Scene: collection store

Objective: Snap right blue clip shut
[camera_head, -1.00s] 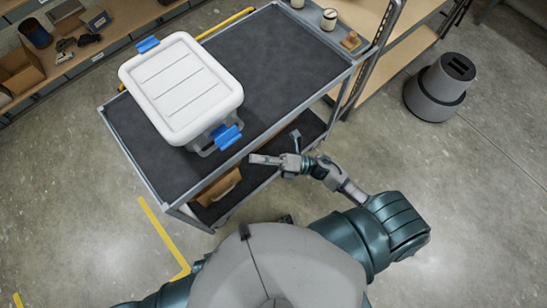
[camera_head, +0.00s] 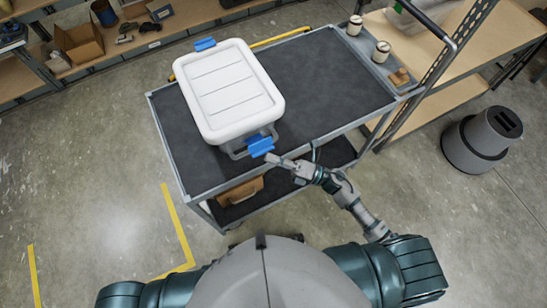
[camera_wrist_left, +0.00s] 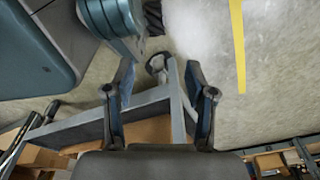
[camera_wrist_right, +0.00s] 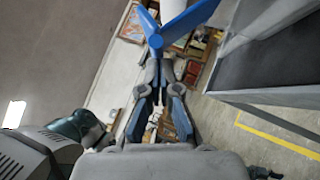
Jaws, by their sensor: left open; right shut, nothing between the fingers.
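The white lidded box (camera_head: 228,90) stands on the dark cart top. One blue clip (camera_head: 261,146) sits at its near end, beside the handle, and sticks outward from the lid. This clip also shows as a V shape in the right wrist view (camera_wrist_right: 172,27). A second blue clip (camera_head: 205,44) is at the far end. My right gripper (camera_head: 272,161) is shut and empty, its tips just beside the near clip; I cannot tell if they touch. In the right wrist view its fingers (camera_wrist_right: 158,68) meet below the clip. My left gripper (camera_wrist_left: 157,82) is open and empty, pointing toward the cart's lower part.
The cart top (camera_head: 320,75) is clear to the right of the box. Jars (camera_head: 381,51) stand at its far right end. A brown case (camera_head: 240,190) lies on the lower shelf. A grey bin (camera_head: 482,140) stands on the floor at right. Shelves run along the back left.

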